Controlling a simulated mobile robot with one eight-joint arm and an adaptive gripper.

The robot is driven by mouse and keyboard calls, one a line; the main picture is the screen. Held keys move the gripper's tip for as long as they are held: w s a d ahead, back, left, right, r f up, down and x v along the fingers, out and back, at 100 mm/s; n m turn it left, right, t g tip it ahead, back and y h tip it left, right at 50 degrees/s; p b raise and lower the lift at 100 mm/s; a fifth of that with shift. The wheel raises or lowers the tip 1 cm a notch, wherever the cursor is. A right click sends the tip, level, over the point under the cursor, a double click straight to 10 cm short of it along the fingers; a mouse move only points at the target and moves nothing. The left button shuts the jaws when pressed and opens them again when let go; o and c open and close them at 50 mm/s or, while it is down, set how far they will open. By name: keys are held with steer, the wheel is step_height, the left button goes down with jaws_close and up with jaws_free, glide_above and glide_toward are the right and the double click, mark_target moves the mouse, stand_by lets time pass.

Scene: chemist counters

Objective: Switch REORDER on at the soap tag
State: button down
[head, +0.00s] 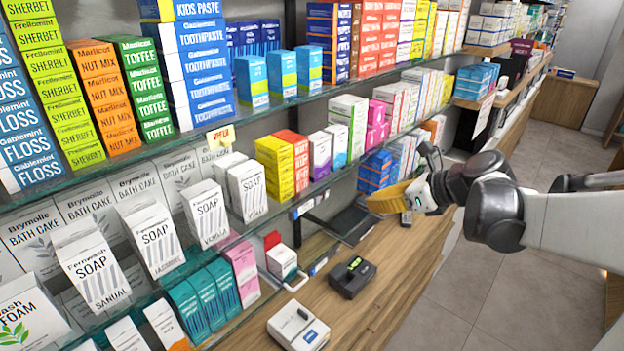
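White SOAP boxes stand on the middle glass shelf at left: one marked SANUAL (92,265), one marked JASMINE (152,238), one marked VERVEIN (207,214) and another SOAP box (247,190) beside it. I cannot make out a soap tag or a REORDER switch on the shelf edge. Small blue-white tags (305,207) sit on the shelf edge farther right, too small to read. My gripper (412,180) is at the centre right, over the counter and well right of the soap boxes. A yellow block (388,201) shows at its fingers; I cannot tell whether it is held.
The wooden counter (385,265) below carries a white device (298,325), a black device with a green part (352,277) and a red-and-white box (282,261). Glass shelf edges jut out above it. Tiled floor (440,310) is clear at right.

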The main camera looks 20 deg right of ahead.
mark_target(325, 197)
steer(key=w+r+p+x, duration=0.1)
steer(key=r+x, duration=0.1)
steer(key=x, duration=1)
steer(key=shift+w+a, duration=0.45)
steer(key=shift+a, duration=0.1)
steer(key=shift+w+a+r+g+h+p, duration=0.25)
steer(key=shift+w+r+g+h+p, duration=0.1)
steer(key=shift+g+p, duration=0.2)
steer(key=shift+w+g+h, duration=0.1)
steer(key=shift+g+h, duration=0.15)
steer(key=shift+g, duration=0.2)
steer(key=shift+r, duration=0.1)
